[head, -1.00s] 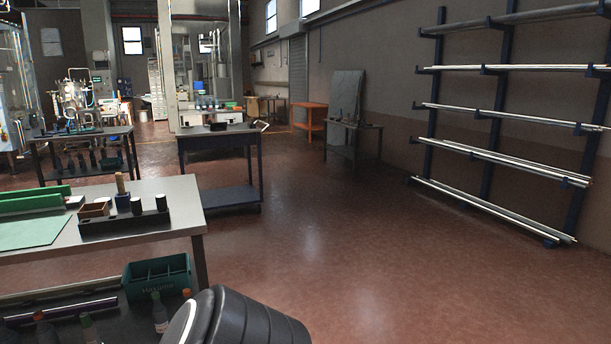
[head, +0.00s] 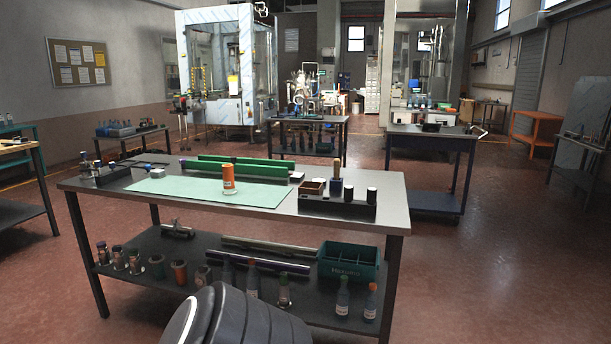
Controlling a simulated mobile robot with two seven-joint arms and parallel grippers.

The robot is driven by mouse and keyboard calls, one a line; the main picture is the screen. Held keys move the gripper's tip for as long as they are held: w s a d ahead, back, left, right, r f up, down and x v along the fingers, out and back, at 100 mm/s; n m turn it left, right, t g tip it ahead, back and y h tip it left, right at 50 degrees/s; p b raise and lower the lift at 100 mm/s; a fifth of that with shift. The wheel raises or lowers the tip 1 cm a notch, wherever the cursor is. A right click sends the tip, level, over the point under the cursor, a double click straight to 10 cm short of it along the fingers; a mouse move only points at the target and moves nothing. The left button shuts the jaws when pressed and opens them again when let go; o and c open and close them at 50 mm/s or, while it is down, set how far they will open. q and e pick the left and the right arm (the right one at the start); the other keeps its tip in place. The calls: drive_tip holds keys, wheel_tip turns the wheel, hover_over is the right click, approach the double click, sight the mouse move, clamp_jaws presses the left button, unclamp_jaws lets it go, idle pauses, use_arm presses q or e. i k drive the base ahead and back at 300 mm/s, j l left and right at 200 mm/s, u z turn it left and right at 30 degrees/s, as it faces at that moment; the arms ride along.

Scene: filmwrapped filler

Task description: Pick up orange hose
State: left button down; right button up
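No coiled or long orange hose is plain to see. A short upright orange cylinder (head: 229,180) with a pale band stands on the green mat (head: 180,188) on the near workbench (head: 393,215); I cannot tell whether it is a hose. A smaller orange item (head: 180,272) stands among jars on the bench's lower shelf. Neither of my grippers is in view; only a dark rounded part, probably my own body, shows at the bottom.
A green bar (head: 237,169) lies behind the mat. A black holder (head: 337,206) with a wooden-handled tool is to its right. A teal crate (head: 348,262) and several bottles sit on the lower shelf. A dark cart (head: 430,170) stands behind. Floor at right is clear.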

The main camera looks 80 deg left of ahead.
sight(229, 189)
drive_tip(key=u, duration=3.05)
drive_tip(key=i+j+z, duration=0.1)
drive_tip(key=i+z, duration=0.3)
drive_tip(key=i, duration=0.75)
